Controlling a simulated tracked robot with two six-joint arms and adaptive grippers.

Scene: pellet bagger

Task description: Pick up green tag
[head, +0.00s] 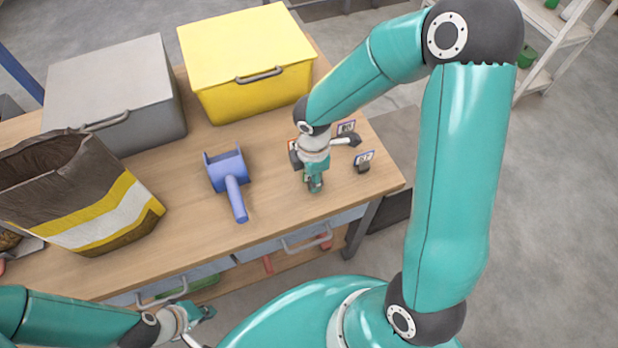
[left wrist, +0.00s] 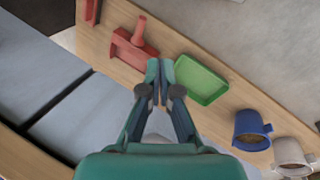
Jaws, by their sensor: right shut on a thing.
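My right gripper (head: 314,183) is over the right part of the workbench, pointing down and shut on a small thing. That thing is mostly hidden by the teal fingers; it fits the green tag, but I cannot make out its face. Other small tags in dark holders stand close by: a purple-edged tag (head: 346,128) behind and a blue-edged tag (head: 365,156) to the right. An orange-edged one is partly hidden behind the gripper. My left gripper (head: 198,312) is low in front of the bench, its fingertips (left wrist: 159,78) together and empty in the left wrist view.
On the bench (head: 280,215) are a grey bin (head: 115,95), a yellow bin (head: 248,60), a blue scoop (head: 229,178) and an open pellet bag (head: 75,200). The left wrist view shows a red scoop (left wrist: 132,50), green tray (left wrist: 202,82), blue mug (left wrist: 251,128) and white mug (left wrist: 290,155).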

